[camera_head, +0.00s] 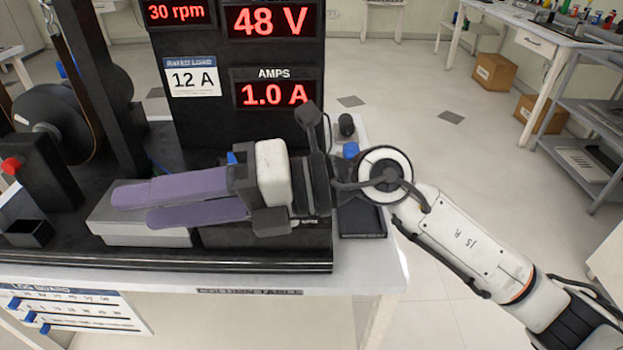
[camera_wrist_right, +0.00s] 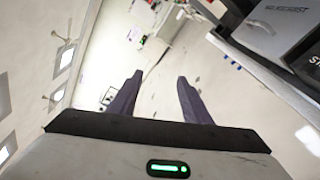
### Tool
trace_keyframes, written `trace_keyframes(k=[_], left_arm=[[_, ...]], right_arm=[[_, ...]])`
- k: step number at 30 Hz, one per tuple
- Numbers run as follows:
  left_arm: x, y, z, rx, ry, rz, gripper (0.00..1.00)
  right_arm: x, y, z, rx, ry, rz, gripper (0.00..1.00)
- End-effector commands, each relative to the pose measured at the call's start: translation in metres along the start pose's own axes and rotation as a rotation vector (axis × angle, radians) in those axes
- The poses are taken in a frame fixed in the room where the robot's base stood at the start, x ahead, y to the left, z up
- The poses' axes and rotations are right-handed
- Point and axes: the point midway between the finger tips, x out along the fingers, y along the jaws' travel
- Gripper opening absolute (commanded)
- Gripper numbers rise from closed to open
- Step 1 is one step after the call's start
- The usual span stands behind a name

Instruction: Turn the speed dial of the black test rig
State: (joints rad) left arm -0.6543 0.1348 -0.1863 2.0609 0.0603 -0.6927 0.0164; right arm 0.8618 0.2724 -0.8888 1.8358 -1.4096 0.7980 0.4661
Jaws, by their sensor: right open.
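The black test rig (camera_head: 200,120) stands on a table, with red displays reading 30 rpm, 48 V and 1.0 A. I cannot make out a speed dial in either view; my right arm and gripper cover part of the rig's front. My right gripper (camera_head: 132,205) reaches left across the front of the rig, its two purple fingers apart and nothing visible between them. The open fingers also show in the right wrist view (camera_wrist_right: 160,76), with the rig's dark edge (camera_wrist_right: 262,72) at the right. My left gripper is out of view.
A grey box (camera_head: 138,232) lies below the right fingers on the rig's base. A red button (camera_head: 12,165) on a dark box and a small black tray (camera_head: 28,233) are at the left. A dark tray (camera_head: 362,222) lies at the table's right end. Open floor (camera_head: 440,150) lies beyond.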

Motion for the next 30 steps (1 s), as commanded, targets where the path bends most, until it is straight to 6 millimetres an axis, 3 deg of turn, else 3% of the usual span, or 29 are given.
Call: trace_keyframes(k=[2,3,6,9,13,17,30], left_arm=[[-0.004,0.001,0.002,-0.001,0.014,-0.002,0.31],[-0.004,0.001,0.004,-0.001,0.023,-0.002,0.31],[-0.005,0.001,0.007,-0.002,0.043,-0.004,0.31],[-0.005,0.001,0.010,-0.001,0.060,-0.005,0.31],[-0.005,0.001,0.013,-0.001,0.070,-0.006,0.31],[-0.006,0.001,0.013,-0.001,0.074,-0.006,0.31],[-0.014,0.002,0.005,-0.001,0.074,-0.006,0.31]], right_arm=[[-0.014,-0.041,0.006,-0.123,0.137,-0.303,0.44],[-0.030,-0.064,0.013,-0.165,0.188,-0.454,0.44],[-0.083,-0.105,0.039,-0.226,0.261,-0.803,0.44],[-0.138,-0.121,0.067,-0.244,0.278,-1.072,0.44],[-0.182,-0.125,0.088,-0.240,0.271,-1.267,0.44],[-0.193,-0.133,0.092,-0.235,0.269,-1.320,0.44],[-0.174,-0.205,0.086,-0.236,0.271,-1.314,0.44]])
